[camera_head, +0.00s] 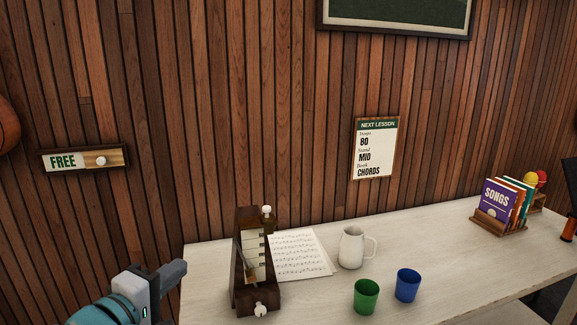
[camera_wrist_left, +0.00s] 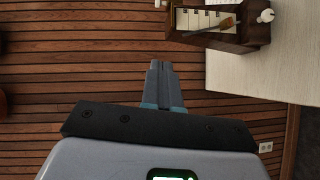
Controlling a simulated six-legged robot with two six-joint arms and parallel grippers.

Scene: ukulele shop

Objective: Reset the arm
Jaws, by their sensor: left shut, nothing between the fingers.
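My left gripper (camera_head: 172,272) is at the bottom left of the head view, left of the table and apart from the metronome (camera_head: 250,265). In the left wrist view its fingers (camera_wrist_left: 162,68) are together, shut and empty, pointing toward the wooden wall. The dark wooden metronome stands on the near left part of the table; part of it also shows at the top of the left wrist view (camera_wrist_left: 228,20). My right gripper is in neither view.
The pale table (camera_head: 440,245) holds sheet music (camera_head: 302,255), a white mug (camera_head: 351,247), a green cup (camera_head: 366,295), a blue cup (camera_head: 407,285) and a songbook rack (camera_head: 499,226). A FREE slider sign (camera_head: 65,161) and a lesson board (camera_head: 375,148) hang on the wall.

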